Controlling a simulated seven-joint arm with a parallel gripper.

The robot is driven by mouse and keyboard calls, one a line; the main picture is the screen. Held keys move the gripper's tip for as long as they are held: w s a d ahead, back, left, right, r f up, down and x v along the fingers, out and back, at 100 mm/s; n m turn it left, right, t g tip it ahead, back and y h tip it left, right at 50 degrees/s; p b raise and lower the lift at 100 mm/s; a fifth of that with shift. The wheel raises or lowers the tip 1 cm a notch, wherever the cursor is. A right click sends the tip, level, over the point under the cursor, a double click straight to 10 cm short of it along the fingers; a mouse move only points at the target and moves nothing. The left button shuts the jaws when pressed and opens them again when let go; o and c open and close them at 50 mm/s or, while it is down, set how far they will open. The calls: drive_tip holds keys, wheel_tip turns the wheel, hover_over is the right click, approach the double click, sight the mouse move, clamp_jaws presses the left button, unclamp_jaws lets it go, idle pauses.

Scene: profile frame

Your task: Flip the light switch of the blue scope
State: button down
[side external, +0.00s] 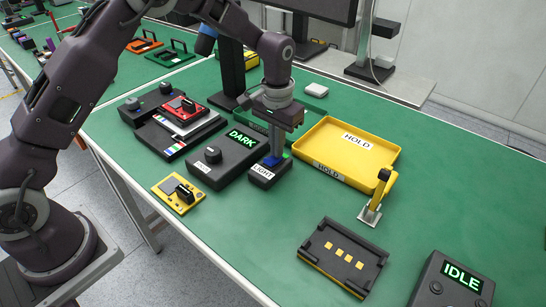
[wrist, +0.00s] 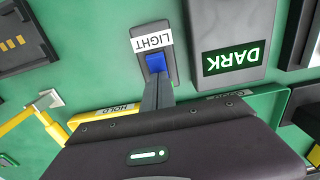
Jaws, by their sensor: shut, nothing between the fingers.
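A small black box labelled LIGHT (side external: 263,174) with a blue switch (wrist: 155,63) lies on the green table. My gripper (side external: 273,160) points down over this box, shut and empty. In the wrist view the closed fingertips (wrist: 157,82) are right at the blue switch's edge; I cannot tell whether they touch it. A grey unit (side external: 222,162) beside the box has a display reading DARK (wrist: 233,58). A blue cylindrical part (side external: 206,40) shows behind my arm, partly hidden; I cannot tell whether it belongs to the blue scope.
A yellow HOLD tray (side external: 375,150) stands right of my gripper, with a green tray (side external: 255,122) behind it. A yellow-handled clamp (side external: 377,195), a black fixture (side external: 343,255) and an IDLE unit (side external: 455,285) are nearer. A small yellow plate (side external: 178,195) lies left. Table between is clear.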

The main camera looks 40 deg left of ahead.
wheel_tip(320, 180, up, 7)
idle(0.6)
drive_tip(key=s+a+r+t, duration=0.3)
drive_tip(key=s+r, duration=1.1)
drive_tip(key=r, duration=0.1)
drive_tip(key=s+a+f+t, duration=0.1)
drive_tip(key=s+a+t, duration=0.1)
drive_tip(key=s, duration=1.5)
drive_tip(key=shift+s+f+t, duration=0.3)
drive_tip(key=shift+s+f, duration=0.05)
